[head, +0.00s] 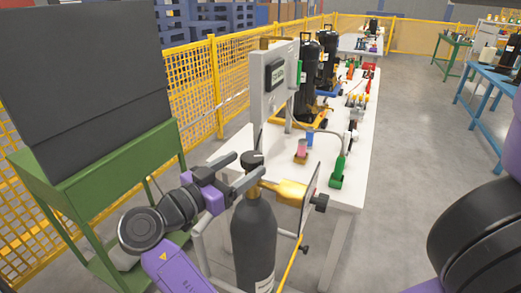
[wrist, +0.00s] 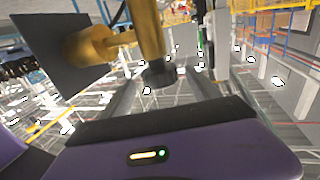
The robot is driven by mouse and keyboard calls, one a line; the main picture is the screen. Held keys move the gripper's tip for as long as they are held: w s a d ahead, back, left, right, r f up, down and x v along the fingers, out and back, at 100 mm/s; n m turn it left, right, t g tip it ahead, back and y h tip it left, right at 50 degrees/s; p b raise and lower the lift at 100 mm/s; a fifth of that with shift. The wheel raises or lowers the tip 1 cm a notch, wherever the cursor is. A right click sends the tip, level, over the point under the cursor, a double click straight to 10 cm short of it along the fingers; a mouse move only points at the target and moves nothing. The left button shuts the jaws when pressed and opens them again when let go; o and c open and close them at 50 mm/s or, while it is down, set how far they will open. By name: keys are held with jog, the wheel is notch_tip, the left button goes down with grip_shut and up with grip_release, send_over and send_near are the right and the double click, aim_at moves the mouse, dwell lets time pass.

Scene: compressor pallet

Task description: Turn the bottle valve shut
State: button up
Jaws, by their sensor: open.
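A dark grey gas bottle (head: 254,238) stands upright in front of the white table. Its black valve knob (head: 252,158) sits on top of a brass valve body. My gripper (head: 243,168) reaches in from the left at the height of the valve, with its two fingers apart, one on each side of the knob or neck. In the wrist view the knob (wrist: 158,73) is at the end of the brass valve (wrist: 150,30), between my open fingers (wrist: 160,88), with gaps showing. I cannot tell whether either finger touches it.
A golden fitting (head: 287,192) and a dark plate (head: 311,197) stick out right of the valve. A grey panel box (head: 273,76) rises behind it. The white table (head: 345,190) carries tools and black compressors (head: 308,68).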

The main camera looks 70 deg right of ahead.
aim_at(262, 157)
jog(key=p+x, duration=0.1)
jog(key=x, duration=0.5)
jog(key=shift+s+d, duration=0.15)
jog(key=shift+d, duration=0.2)
jog(key=shift+c, duration=0.4)
jog(key=c, duration=1.3)
jog(key=shift+f, duration=0.1)
jog(key=shift+g+b, duration=0.3)
jog(key=shift+b, duration=0.15)
jog(key=m+g+b, duration=0.1)
jog(key=m+g+y+b, duration=0.1)
jog(key=shift+s+a+f+g+b, duration=0.1)
jog(key=shift+s+f+g+b, duration=0.1)
jog(key=shift+g+b, duration=0.1)
jog(key=m+g+y+b, duration=0.2)
jog(key=g, duration=0.1)
jog(key=m+g+y+b, duration=0.1)
jog(key=y, duration=0.1)
jog(key=shift+s+a+r+m, duration=0.25)
jog(key=shift+s+a+m, duration=0.05)
jog(key=shift+s+m, duration=0.1)
jog(key=shift+r+g+b, duration=0.1)
jog(key=shift+g+b, duration=0.2)
